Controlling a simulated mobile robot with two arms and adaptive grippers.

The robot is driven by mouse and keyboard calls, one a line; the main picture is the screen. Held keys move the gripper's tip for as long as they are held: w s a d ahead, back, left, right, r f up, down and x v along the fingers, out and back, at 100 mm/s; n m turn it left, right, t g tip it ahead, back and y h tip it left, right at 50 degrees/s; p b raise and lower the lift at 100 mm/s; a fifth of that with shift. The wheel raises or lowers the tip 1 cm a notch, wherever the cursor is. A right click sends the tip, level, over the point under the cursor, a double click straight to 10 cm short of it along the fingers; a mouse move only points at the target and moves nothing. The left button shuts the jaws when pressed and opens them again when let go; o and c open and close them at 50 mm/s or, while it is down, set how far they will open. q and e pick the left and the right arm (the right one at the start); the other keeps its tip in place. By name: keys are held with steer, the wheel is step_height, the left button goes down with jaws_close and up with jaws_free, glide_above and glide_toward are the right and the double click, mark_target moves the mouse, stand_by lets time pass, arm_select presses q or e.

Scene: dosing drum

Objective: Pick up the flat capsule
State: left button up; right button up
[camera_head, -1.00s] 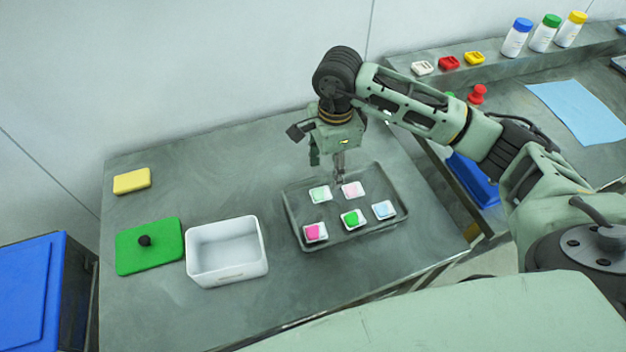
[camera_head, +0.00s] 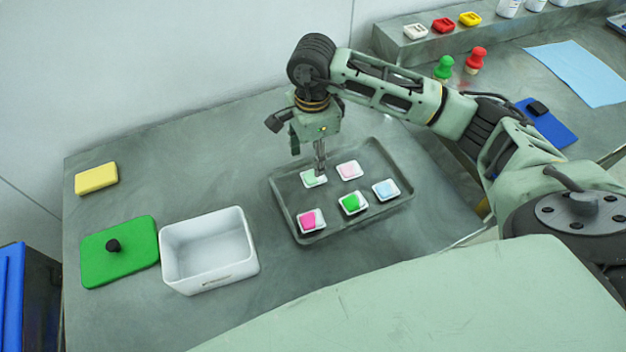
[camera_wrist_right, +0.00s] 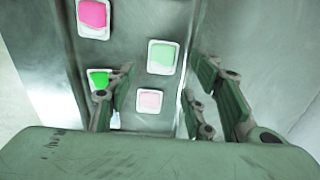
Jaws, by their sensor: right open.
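Several small white square capsules lie on a shallow grey tray (camera_head: 278,206). Their faces are pale green (camera_head: 313,178), pale pink (camera_head: 348,170), pale blue (camera_head: 386,190), bright pink (camera_head: 311,220) and bright green (camera_head: 353,203). I cannot tell for certain which one is the flat capsule. My right gripper (camera_head: 320,163) is open, pointing down just above the pale green capsule at the tray's back left. In the right wrist view, the pale green capsule (camera_wrist_right: 162,57) lies between the open fingers, with the pale pink one (camera_wrist_right: 150,101) nearer the palm. My left gripper is not in view.
A white open bin (camera_head: 208,277), a green lid with a black knob (camera_head: 119,262) and a yellow sponge (camera_head: 96,178) are left of the tray. Red (camera_head: 476,60) and green (camera_head: 444,67) pegs and a light blue sheet (camera_head: 578,73) are on the right.

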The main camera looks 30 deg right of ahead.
mark_target(314, 177)
steer(key=shift+s+f, duration=0.1)
steer(key=shift+f, duration=0.4)
steer(key=f, duration=0.1)
steer(key=f+p, duration=0.1)
steer(key=f, duration=0.1)
steer(key=f+p, duration=0.1)
steer(key=f, duration=0.1)
steer(key=shift+d+f, duration=0.2)
steer(key=shift+d, duration=0.05)
steer(key=shift+f+p, duration=0.3)
steer(key=shift+f, duration=0.05)
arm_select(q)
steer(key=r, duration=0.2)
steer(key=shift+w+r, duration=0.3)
arm_select(e)
steer(key=shift+f, duration=0.15)
steer(key=c, duration=0.7)
